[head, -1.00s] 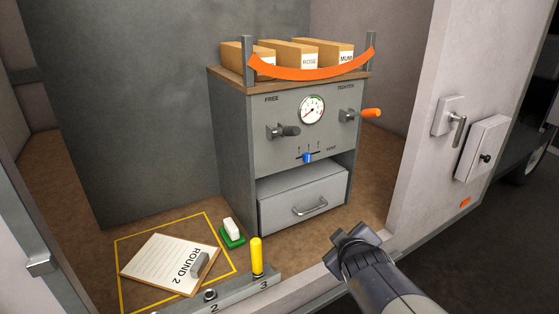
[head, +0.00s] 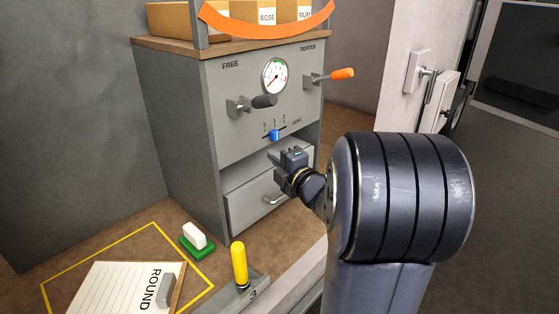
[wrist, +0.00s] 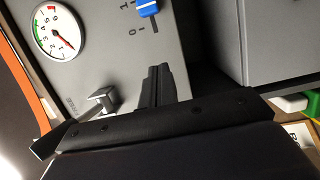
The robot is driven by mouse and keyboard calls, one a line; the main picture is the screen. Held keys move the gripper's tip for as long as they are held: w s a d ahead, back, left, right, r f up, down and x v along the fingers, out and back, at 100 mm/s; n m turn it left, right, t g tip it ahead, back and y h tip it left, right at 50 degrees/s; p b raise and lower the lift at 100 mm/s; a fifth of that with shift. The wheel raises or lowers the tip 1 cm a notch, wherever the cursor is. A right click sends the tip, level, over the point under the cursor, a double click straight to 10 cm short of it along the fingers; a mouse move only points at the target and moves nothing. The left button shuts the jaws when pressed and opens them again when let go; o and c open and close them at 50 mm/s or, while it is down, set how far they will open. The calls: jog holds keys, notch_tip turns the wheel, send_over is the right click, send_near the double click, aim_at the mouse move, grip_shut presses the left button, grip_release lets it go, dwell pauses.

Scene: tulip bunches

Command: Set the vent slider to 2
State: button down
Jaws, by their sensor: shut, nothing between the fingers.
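The vent slider is a blue knob (head: 275,135) on a short horizontal slot in the front of the grey cabinet (head: 225,105). Small marks 0, 1 and 2 run left to right above the slot, and the knob sits about at 1. The blue knob (wrist: 147,8) also shows at the top edge of the wrist view, with the 0 mark visible beside it. My gripper (head: 290,157) is in front of the cabinet, just below and right of the knob and apart from it. Its dark fingers (wrist: 159,72) are shut and empty, pointing toward the panel.
A dark-gripped lever (head: 262,101) and an orange-handled lever (head: 340,74) stick out above the slider, beside a round gauge (head: 275,76). A drawer (head: 245,200) with a handle is below. A yellow peg (head: 239,264), a green-and-white block (head: 196,239) and a clipboard (head: 120,287) lie front left.

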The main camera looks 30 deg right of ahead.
aim_at(274, 135)
jog(key=w, duration=0.6)
jog(key=shift+a, duration=0.35)
jog(key=d, duration=0.1)
jog(key=w+d, duration=0.1)
jog(key=d, duration=0.1)
jog(key=shift+d, duration=0.15)
jog(key=shift+w+d, duration=0.1)
jog(key=shift+d, duration=0.2)
jog(key=d, duration=0.1)
jog(key=w+d, duration=0.1)
jog(key=d, duration=0.1)
jog(key=w+d, duration=0.1)
jog(key=d, duration=0.1)
jog(key=shift+d+p, duration=0.1)
jog(key=shift+p, duration=0.2)
